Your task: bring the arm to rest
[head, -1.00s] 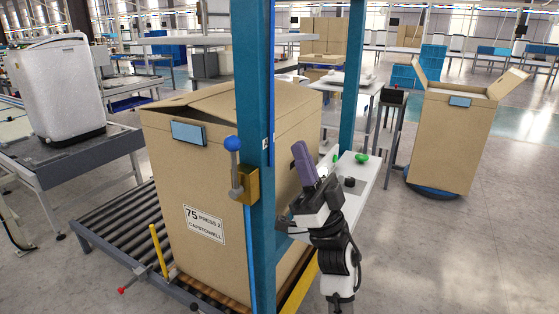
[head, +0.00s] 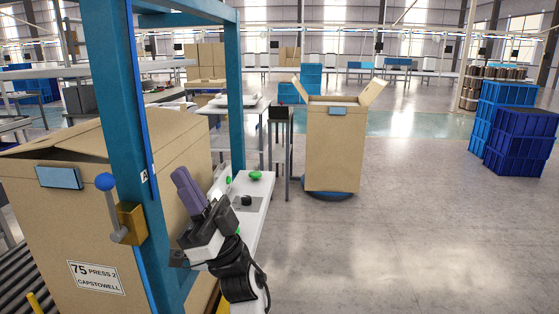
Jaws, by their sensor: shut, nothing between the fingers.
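My arm rises at the bottom centre of the head view, in front of the blue press frame and to its right. My gripper (head: 176,259) is at the lower left end of the arm, close to the blue post (head: 121,120). It looks shut and empty; its fingertips are small and partly lost against the post. I cannot tell whether it touches the post. A purple-grey block-like part (head: 188,190) sticks up from the wrist area.
A large carton (head: 95,240) stands inside the frame. A lever with a blue knob (head: 106,182) sits on the post. A white side table (head: 247,195) holds green and black buttons. An open carton (head: 335,150) stands behind. Blue crates (head: 522,140) are right. The floor at right is clear.

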